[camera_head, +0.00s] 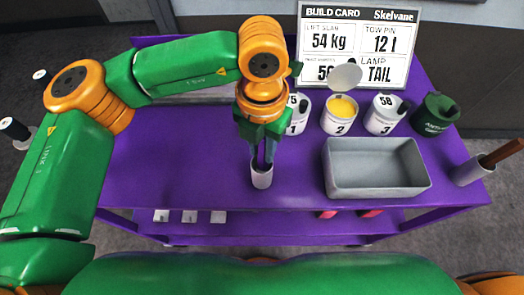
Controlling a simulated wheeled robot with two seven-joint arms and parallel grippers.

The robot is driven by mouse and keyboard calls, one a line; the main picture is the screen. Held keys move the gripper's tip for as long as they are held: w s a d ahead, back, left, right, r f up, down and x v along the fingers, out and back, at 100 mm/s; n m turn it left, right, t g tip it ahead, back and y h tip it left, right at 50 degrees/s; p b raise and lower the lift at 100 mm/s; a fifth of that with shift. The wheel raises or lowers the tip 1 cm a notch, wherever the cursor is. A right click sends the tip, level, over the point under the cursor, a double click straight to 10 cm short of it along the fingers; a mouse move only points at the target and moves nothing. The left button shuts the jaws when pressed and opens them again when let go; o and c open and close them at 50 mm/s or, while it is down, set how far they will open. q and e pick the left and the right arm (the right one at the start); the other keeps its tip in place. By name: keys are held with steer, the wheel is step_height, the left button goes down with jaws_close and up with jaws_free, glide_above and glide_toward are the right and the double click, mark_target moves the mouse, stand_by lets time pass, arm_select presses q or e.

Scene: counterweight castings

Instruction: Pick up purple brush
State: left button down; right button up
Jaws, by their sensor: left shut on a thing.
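My left gripper (263,162) points down over the middle of the purple table (180,165). Its fingers are shut just at the mouth of a small pale cup (262,178). They close on a thin thing standing in that cup, which I take for the purple brush. The fingers hide nearly all of it, and its colour is not clear. My right gripper is not in view.
A grey tray (378,192) lies to the right. Behind it stand numbered white tins, one open with yellow contents (342,108), and a dark green pot (433,115). A right-hand cup (466,172) holds a brown-handled thing (502,153). A build card (358,45) stands behind.

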arm_select(q)
step_height(320, 180, up, 11)
steer(key=shift+f+b, duration=0.15)
steer(key=shift+b, duration=0.25)
step_height(320, 180, up, 7)
steer(key=p, duration=0.2)
steer(key=shift+r, duration=0.2)
stand_by(1.4)
